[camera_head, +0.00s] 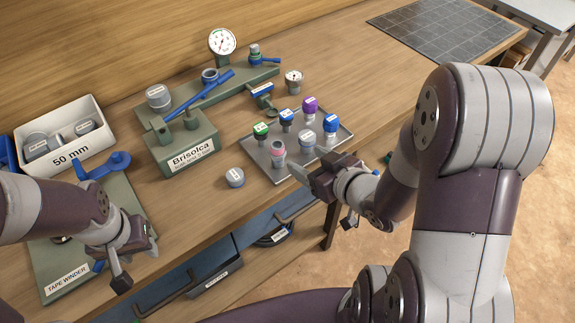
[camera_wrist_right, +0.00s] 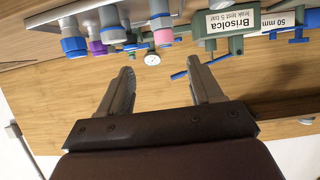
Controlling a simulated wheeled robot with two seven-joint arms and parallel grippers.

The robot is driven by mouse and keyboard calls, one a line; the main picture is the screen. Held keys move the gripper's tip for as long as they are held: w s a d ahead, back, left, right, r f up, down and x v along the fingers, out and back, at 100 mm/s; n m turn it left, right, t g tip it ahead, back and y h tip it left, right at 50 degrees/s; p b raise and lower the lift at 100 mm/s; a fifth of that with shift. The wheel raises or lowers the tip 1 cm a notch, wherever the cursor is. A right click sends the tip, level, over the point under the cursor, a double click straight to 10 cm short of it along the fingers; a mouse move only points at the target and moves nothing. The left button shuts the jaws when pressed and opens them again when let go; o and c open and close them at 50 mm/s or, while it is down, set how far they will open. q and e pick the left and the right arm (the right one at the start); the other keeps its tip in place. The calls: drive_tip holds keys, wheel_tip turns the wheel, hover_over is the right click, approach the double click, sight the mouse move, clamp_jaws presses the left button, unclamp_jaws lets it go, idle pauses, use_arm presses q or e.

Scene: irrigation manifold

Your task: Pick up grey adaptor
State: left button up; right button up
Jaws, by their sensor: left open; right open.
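Several grey pieces are in the head view, and I cannot tell which is the adaptor. A grey fitting with a pink ring (camera_head: 278,152) and a plain grey one (camera_head: 307,142) stand on the metal tray (camera_head: 262,160). A short grey piece (camera_head: 235,177) sits on the bench left of the tray. My right gripper (camera_head: 320,185) is open and empty at the tray's front right corner. In the right wrist view its fingers (camera_wrist_right: 163,88) are apart, with the pink-ringed fitting (camera_wrist_right: 162,36) beyond them. My left gripper (camera_head: 128,262) is open and empty over the bench's front left.
Green, blue and purple capped fittings share the tray. The green Brisolca test stand (camera_head: 190,155) with a blue lever stands behind left. A white 50 mm bin (camera_head: 70,162) holds grey pieces. The tape winder board (camera_head: 50,260) lies beneath my left arm. Drawers line the bench front.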

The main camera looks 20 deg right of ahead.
sight(281, 149)
drive_tip(key=x, duration=1.2)
drive_tip(key=shift+w+a+f, duration=0.1)
drive_tip(key=shift+a+f, duration=0.05)
drive_tip(key=shift+a, duration=0.3)
drive_tip(key=c, duration=1.2)
